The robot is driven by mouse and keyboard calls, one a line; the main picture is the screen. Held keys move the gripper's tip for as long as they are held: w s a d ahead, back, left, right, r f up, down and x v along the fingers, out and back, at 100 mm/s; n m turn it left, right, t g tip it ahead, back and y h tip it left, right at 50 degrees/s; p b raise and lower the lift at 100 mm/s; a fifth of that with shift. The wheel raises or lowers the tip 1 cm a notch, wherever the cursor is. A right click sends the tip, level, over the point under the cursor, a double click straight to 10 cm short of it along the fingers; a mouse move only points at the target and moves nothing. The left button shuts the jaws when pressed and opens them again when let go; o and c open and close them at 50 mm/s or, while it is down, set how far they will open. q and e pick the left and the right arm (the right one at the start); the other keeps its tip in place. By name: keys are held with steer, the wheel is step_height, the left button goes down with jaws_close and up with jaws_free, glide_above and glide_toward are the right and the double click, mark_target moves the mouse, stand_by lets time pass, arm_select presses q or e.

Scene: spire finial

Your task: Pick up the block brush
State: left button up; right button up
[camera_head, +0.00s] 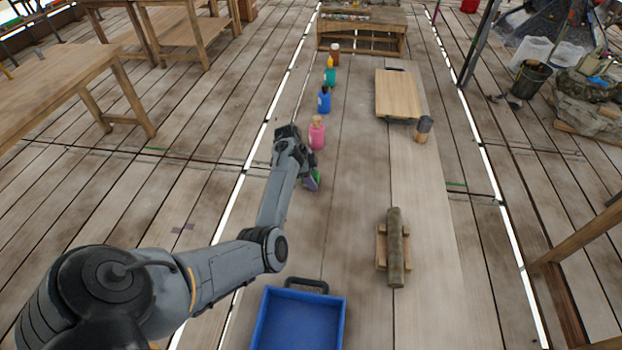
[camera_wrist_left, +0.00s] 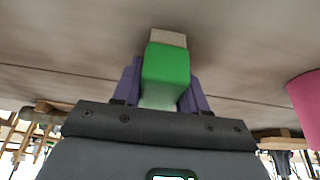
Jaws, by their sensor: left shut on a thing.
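The block brush is a green block (camera_wrist_left: 167,68) with a pale end (camera_wrist_left: 168,39), seen in the left wrist view between two purple fingers. My left gripper (camera_wrist_left: 163,84) is shut on its sides. In the head view the left gripper (camera_head: 311,181) is low over the long pale board, and only a little of the green brush (camera_head: 317,179) shows beside its purple fingers. I cannot tell whether the brush touches the surface. My right gripper is not in view.
A pink bottle (camera_head: 317,134) stands just beyond the left gripper, with blue (camera_head: 324,101) and teal (camera_head: 329,74) bottles behind. A blue tray (camera_head: 297,322) is at the front. A log-like roll (camera_head: 395,247) on a wooden stand, a dark cup (camera_head: 424,129) and a wooden board (camera_head: 398,94) lie right.

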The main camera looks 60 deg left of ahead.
mark_target(316, 175)
arm_select(q)
steer(key=shift+r, duration=0.1)
steer(key=shift+r, duration=0.5)
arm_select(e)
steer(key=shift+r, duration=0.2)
arm_select(q)
steer(key=r+p, duration=0.1)
steer(key=r, duration=0.2)
steer(key=shift+d+r, duration=0.15)
steer(key=shift+d, duration=0.05)
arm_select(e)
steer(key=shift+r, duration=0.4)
arm_select(q)
steer(key=s+d+r+p, duration=0.2)
steer(key=s+d+r, duration=0.2)
steer(key=d, duration=0.6)
step_height(316, 175, up, 2)
steer(key=shift+d+r, duration=0.25)
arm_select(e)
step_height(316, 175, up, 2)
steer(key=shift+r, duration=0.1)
